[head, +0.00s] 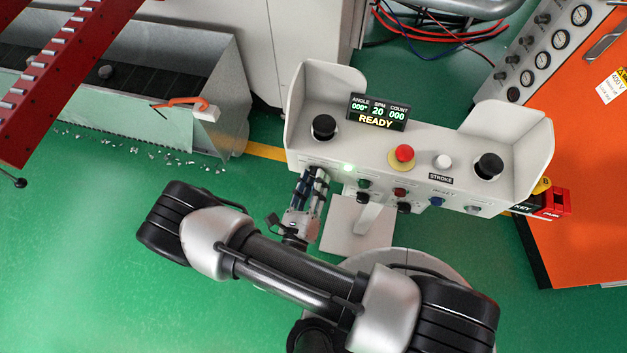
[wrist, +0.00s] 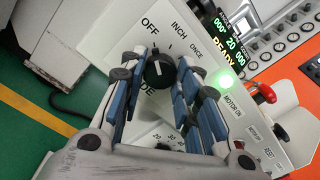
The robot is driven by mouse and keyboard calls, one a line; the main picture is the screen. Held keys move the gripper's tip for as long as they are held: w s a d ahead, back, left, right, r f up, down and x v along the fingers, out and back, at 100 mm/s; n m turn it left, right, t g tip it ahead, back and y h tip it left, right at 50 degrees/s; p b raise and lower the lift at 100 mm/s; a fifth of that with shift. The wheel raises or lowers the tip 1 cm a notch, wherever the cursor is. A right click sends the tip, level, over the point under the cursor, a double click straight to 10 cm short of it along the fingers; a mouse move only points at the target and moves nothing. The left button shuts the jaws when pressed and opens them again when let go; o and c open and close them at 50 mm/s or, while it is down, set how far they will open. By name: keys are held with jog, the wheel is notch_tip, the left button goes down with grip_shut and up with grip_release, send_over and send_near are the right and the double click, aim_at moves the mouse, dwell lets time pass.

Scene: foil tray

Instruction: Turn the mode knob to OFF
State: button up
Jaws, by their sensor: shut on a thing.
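The black mode knob (wrist: 158,70) is in the wrist view, on the white front panel of the control box (wrist: 108,38). A short white mark shows on its face; I cannot tell exactly which label it points at. OFF, INCH and ONCE are printed beyond the knob. My gripper (wrist: 156,84) has its blue-padded fingers on either side of the knob, shut on it. In the head view my gripper (head: 313,180) is at the left end of the control box (head: 330,152) and hides the knob.
A lit green lamp (head: 348,168) is right of my gripper. A red mushroom button (head: 404,153), a white button (head: 443,161) and two black palm buttons (head: 323,127) (head: 488,166) are on top. The display (head: 378,111) reads READY. Open green floor lies left.

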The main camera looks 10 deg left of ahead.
jog(key=o, duration=1.1)
jog(key=s, duration=0.8)
jog(key=s+a, duration=0.1)
jog(key=s, duration=0.3)
jog(key=shift+a+f, duration=0.1)
